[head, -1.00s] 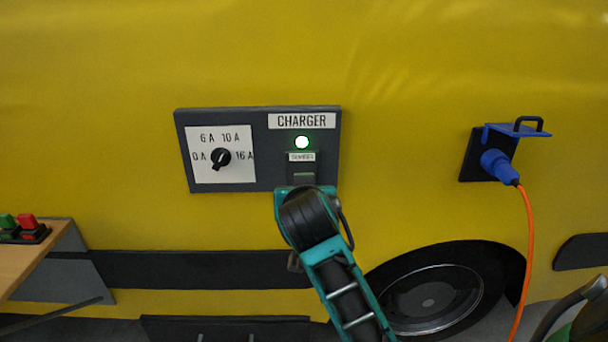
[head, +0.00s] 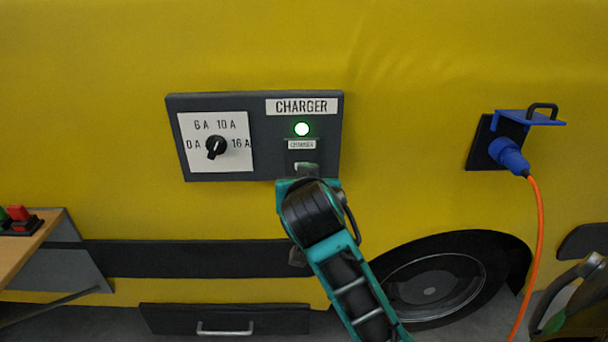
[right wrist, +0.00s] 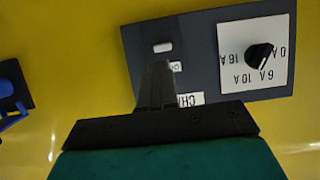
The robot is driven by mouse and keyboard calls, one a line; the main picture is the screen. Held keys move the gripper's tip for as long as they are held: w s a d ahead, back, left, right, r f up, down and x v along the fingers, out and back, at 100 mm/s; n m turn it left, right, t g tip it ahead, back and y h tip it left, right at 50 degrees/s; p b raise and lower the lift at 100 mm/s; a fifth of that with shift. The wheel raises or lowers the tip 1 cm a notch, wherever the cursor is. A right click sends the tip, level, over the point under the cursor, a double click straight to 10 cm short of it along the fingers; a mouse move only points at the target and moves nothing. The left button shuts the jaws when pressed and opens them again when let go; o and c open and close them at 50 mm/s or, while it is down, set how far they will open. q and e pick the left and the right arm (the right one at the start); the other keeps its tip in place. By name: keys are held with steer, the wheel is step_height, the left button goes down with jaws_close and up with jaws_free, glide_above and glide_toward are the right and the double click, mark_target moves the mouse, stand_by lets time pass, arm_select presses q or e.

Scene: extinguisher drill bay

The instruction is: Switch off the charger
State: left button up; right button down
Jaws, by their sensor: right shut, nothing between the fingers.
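The dark charger panel (head: 262,168) is on the yellow vehicle side, with a "CHARGER" label above a lit green lamp (head: 302,129). Below the lamp are a small label and the switch (head: 305,166), partly hidden by my right arm. In the right wrist view the panel (right wrist: 208,57) appears upside down, with the pale switch (right wrist: 163,47) just beyond the fingertips. My right gripper (right wrist: 155,66) is shut and empty in front of the panel; whether it touches is not clear. The lamp is hidden behind its fingers there. My left gripper is not in view.
A rotary dial (head: 216,146) marked 0 A to 16 A sits left of the switch. At the right, a blue plug (head: 509,156) with an orange cable (head: 535,240) is in a socket. A table (head: 30,243) with red and green buttons stands at the left.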

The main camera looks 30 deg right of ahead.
steer(key=x, duration=1.2)
steer(key=shift+d, duration=0.1)
steer(key=shift+w+d+f+t+b, duration=0.15)
steer(key=shift+t+b, duration=0.15)
steer(key=shift+b, duration=0.4)
